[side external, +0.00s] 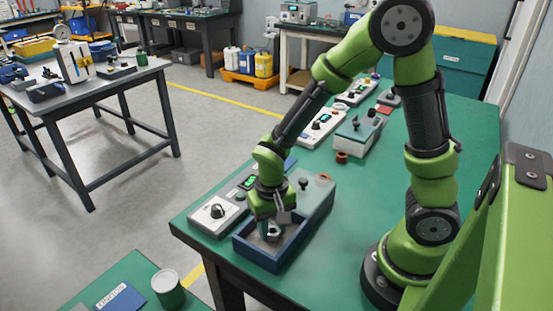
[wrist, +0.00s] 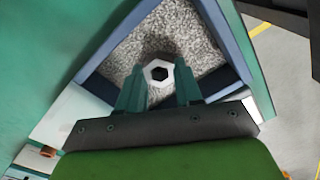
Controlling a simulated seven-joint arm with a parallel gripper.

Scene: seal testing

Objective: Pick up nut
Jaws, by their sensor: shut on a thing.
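The nut (wrist: 150,73) is a pale hexagonal ring with a dark hole, seen in the wrist view between the two teal fingertips. My gripper (wrist: 158,87) is shut on it. In the side external view my gripper (side external: 271,232) points down into the blue open box (side external: 272,262) at the table's front left corner. The nut cannot be made out clearly in that view. The box has a grey speckled floor (wrist: 183,28) in the wrist view, with a dark shadow around the nut. How far the nut is above that floor I cannot tell.
A grey-green unit with a black knob (side external: 303,184) adjoins the box, and a white control panel (side external: 216,212) lies to its left. More devices stand further back, with a small brown ring-shaped part (side external: 341,157). The green table (side external: 375,190) is mostly clear at right.

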